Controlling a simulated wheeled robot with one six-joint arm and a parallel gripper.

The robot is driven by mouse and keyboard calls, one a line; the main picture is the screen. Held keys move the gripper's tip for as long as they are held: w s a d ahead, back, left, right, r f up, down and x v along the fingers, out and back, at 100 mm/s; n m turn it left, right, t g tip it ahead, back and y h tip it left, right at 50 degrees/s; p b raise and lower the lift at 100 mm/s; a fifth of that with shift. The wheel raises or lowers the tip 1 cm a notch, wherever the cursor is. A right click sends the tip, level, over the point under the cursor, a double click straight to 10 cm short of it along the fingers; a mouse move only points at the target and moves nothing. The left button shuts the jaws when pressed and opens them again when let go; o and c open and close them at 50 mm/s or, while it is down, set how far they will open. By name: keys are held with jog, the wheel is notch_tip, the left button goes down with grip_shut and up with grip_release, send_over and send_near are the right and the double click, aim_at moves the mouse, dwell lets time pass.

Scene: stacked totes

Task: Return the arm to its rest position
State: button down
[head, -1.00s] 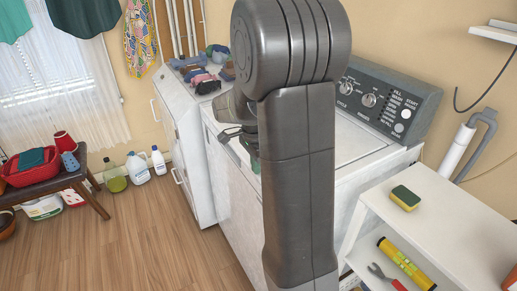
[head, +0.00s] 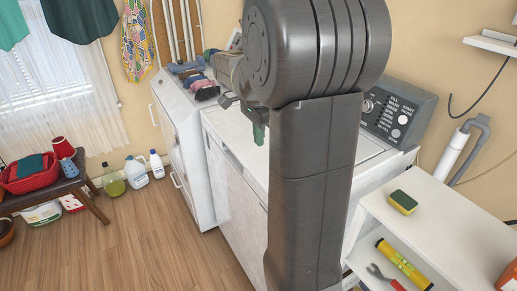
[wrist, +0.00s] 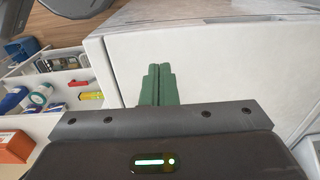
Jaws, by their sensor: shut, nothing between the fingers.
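My gripper (wrist: 157,84) shows in the wrist view as two green fingers pressed together, with nothing between them. In the head view its green tip (head: 259,134) shows just left of my large dark arm link, in front of the white washer's top. My arm stands upright across the middle of the head view and hides part of the washer (head: 238,170).
Folded clothes lie on the white cabinet (head: 172,85). A bench (head: 60,188) holds a red basket at the left. The wooden floor (head: 150,235) between is clear.

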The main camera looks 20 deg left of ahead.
jog(key=shift+r, duration=0.35)
jog(key=b, duration=0.2)
send_near(259, 179)
notch_tip(259, 179, down, 5)
jog(key=shift+w+a+f, duration=0.15)
jog(key=shift+f, duration=0.1)
jog(key=shift+w+f, duration=0.1)
jog(key=shift+f, duration=0.4)
jog(key=shift+r, duration=0.1)
